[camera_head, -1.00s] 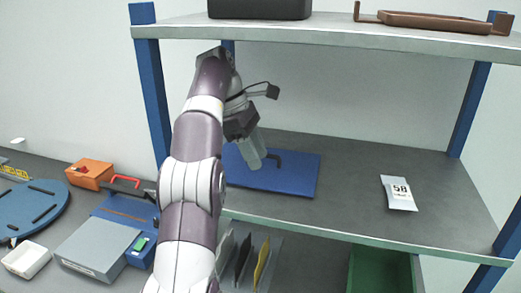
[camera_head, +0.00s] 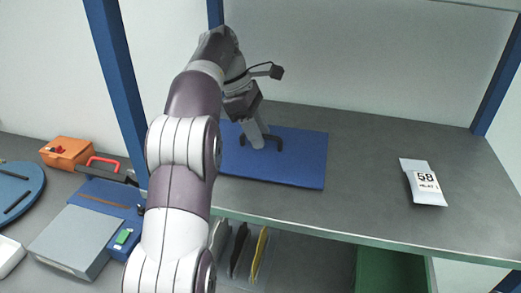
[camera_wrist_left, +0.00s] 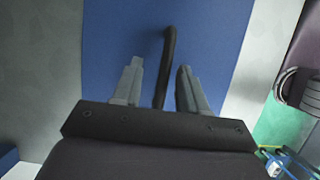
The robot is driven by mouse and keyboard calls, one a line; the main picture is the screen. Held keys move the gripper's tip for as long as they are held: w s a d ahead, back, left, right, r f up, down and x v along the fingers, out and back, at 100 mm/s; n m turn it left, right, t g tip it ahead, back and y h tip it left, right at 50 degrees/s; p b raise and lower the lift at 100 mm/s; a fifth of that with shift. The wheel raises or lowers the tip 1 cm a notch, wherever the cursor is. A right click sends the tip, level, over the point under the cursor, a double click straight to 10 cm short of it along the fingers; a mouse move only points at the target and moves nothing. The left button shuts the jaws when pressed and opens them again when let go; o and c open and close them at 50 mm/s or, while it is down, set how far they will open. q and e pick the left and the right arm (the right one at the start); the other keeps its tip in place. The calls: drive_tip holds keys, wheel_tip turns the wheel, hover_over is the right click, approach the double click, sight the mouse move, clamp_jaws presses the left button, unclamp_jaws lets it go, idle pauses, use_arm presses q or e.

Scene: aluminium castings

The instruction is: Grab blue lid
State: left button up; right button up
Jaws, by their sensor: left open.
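The blue lid (camera_head: 302,163) lies flat on the grey shelf, a rectangular plate with a dark bar handle (camera_head: 276,143) on top. In the left wrist view the lid (camera_wrist_left: 215,45) fills the middle and its handle (camera_wrist_left: 169,55) runs between the two fingers. My left gripper (camera_head: 260,141) is over the lid at the handle, pointing down. In the left wrist view the left gripper (camera_wrist_left: 158,85) is open, with a finger on each side of the handle and gaps visible. My arm hides the lid's left part in the head view. My right gripper is not in view.
A white packet marked 58 (camera_head: 423,183) lies on the shelf (camera_head: 360,145) at right, with clear room between. Blue posts (camera_head: 118,85) frame the shelf. At lower left are an orange box (camera_head: 67,152), a grey case (camera_head: 75,240) and a blue toolbox (camera_head: 105,205).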

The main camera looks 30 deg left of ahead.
use_arm(q)
drive_tip(key=shift+s+d+r, duration=0.2)
drive_tip(key=shift+s, duration=0.1)
clamp_jaws()
drive_tip(key=shift+w, duration=0.1)
drive_tip(key=shift+a, duration=0.1)
